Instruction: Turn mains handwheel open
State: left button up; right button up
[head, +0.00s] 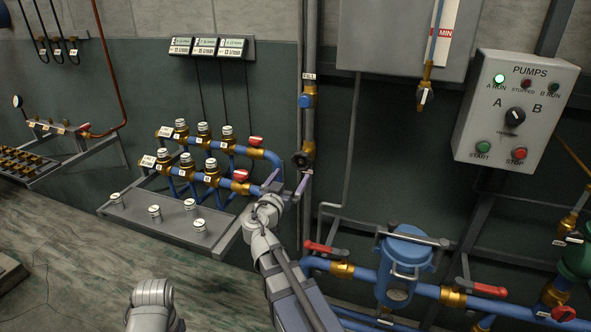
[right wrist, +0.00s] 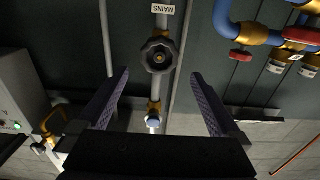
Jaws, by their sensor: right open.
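The mains handwheel (head: 300,160) is a small dark knobbed wheel on a brass valve in the vertical grey pipe. In the right wrist view the handwheel (right wrist: 158,56) faces the camera, below an upside-down MAINS label (right wrist: 164,10). My right gripper (head: 288,181) is open and empty, just below and in front of the handwheel. In the right wrist view its fingers (right wrist: 158,74) are spread wide, with the wheel centred beyond the tips and apart from them. My left gripper is not visible.
A blue manifold with red-handled valves (head: 240,176) sits close left of the gripper, above a grey shelf (head: 135,197). A blue strainer (head: 405,262) and red-levered pipes are at lower right. The PUMPS box (head: 515,110) is at upper right.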

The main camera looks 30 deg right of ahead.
aim_at(300, 163)
jog(key=x, duration=0.7)
jog(key=shift+w+d, duration=0.15)
jog(key=shift+w, duration=0.05)
jog(key=shift+c, duration=0.2)
jog(key=shift+s, duration=0.1)
jog(key=c, duration=1.2)
jog(key=n, duration=0.4)
jog(key=shift+n, duration=0.4)
jog(key=shift+c, duration=0.2)
jog(key=n, duration=0.4)
jog(key=shift+n, duration=0.4)
